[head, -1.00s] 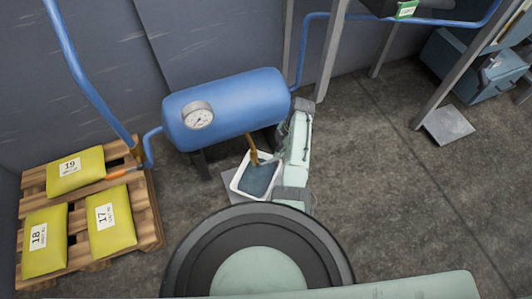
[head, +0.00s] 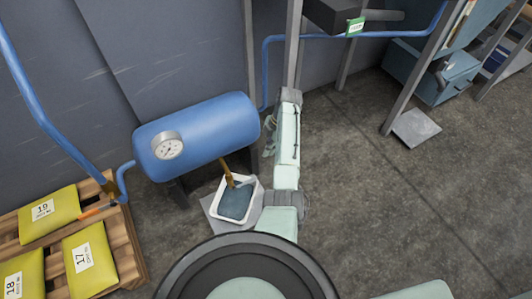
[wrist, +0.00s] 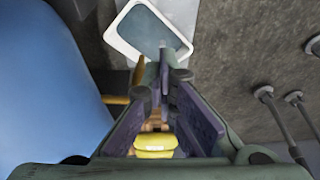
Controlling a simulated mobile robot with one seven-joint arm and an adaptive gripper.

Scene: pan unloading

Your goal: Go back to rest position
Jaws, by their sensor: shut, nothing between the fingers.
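My gripper (head: 270,135) hangs at the end of my raised arm, just right of the blue tank's right end in the head view, small and partly hidden there. In the wrist view, my gripper (wrist: 164,58) has its dark fingers brought together at the tips, with nothing held. The white pan (head: 216,212) of dark grey-blue content stands on a grey slab on the floor, below the tank's brown spout (head: 226,170). The pan also shows beyond the fingertips in the wrist view (wrist: 118,38). My gripper is apart from it.
The blue tank (head: 205,130) with a round gauge stands close left of my arm. A wooden pallet (head: 130,255) with yellow bags (head: 90,262) is at lower left. Grey posts (head: 292,45) and a blue pipe (head: 330,37) stand behind.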

